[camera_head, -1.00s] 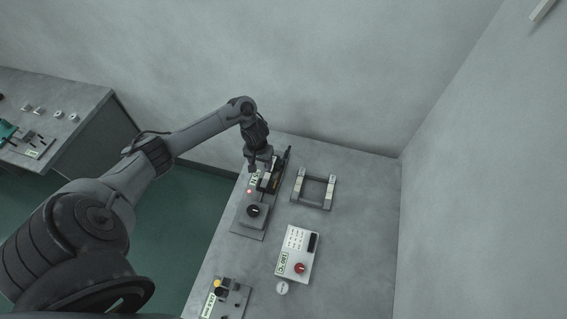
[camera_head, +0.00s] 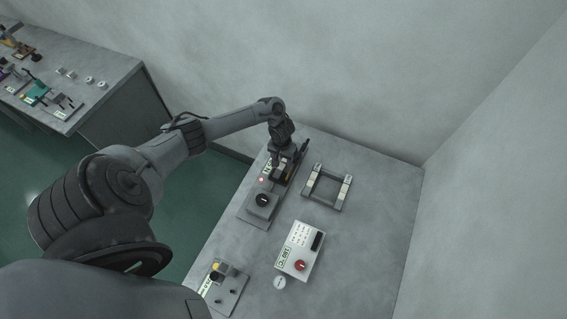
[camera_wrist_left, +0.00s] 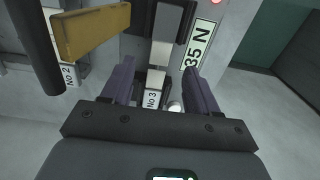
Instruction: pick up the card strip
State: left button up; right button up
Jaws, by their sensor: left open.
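My left gripper (camera_head: 283,168) is over the far end of a grey device with a black knob (camera_head: 262,200). In the left wrist view its two dark purple fingers (camera_wrist_left: 160,75) are open, with nothing clamped between them. I cannot tell for sure that this is the card strip. In the head view the gripper and wrist hide that spot. My right gripper is not in view.
A yellow-brown bar (camera_wrist_left: 92,30) and a black post stand close to the left finger in the wrist view. A "35 N" plate (camera_wrist_left: 198,45) lies to the right. A two-rail frame (camera_head: 327,188) and a white control box (camera_head: 300,250) stand on the table; its right side is clear.

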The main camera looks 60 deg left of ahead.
aim_at(284, 163)
pick_arm(q)
jog(key=shift+f, duration=1.35)
grip_shut()
jog(key=shift+r, duration=0.1)
